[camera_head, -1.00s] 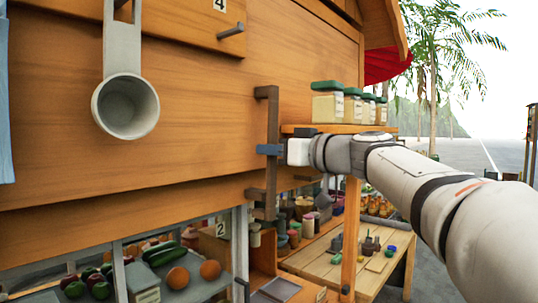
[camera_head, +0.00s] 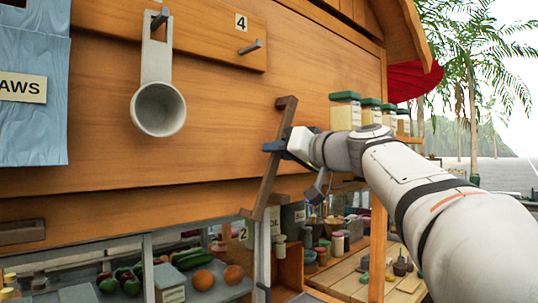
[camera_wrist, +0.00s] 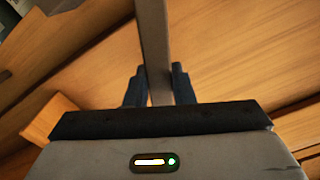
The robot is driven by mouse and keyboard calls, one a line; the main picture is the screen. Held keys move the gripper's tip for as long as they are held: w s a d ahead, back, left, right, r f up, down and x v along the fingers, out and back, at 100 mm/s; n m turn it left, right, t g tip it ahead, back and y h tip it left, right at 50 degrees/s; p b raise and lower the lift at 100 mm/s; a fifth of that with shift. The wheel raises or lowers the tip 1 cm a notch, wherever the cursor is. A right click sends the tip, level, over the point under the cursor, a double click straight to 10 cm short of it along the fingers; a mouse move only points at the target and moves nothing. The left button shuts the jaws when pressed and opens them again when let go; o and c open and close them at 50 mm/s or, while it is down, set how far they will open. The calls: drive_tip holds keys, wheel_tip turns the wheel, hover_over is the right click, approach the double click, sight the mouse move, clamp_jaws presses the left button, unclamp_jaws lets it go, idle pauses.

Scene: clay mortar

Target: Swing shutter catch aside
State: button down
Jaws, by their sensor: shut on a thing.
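The shutter catch is a dark brown wooden bar (camera_head: 265,190) on the stall's wooden front. It leans, with its top to the right and its lower end to the left. My gripper (camera_head: 277,146) is shut on the bar around its middle, reaching in from the right. In the wrist view the bar (camera_wrist: 154,35) runs between the two dark blue fingers of my gripper (camera_wrist: 158,84). The wooden shutter panel (camera_head: 220,120) lies behind the bar. The bar's pivot is hidden or too small to tell.
A grey ladle (camera_head: 158,110) hangs at the left, near a peg (camera_head: 250,47) by the number 4. Green-lidded jars (camera_head: 345,112) stand on a shelf behind my arm. Below, a display case holds oranges (camera_head: 203,280) and vegetables.

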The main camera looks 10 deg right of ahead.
drive_tip(key=shift+r, duration=0.2)
drive_tip(key=c, duration=1.7)
unclamp_jaws()
drive_tip(key=o, duration=0.3)
drive_tip(key=shift+a, duration=0.15)
drive_tip(key=shift+o, duration=0.8)
drive_tip(key=shift+f, duration=0.1)
drive_tip(key=b+v, duration=0.2)
drive_tip(key=v, duration=0.6)
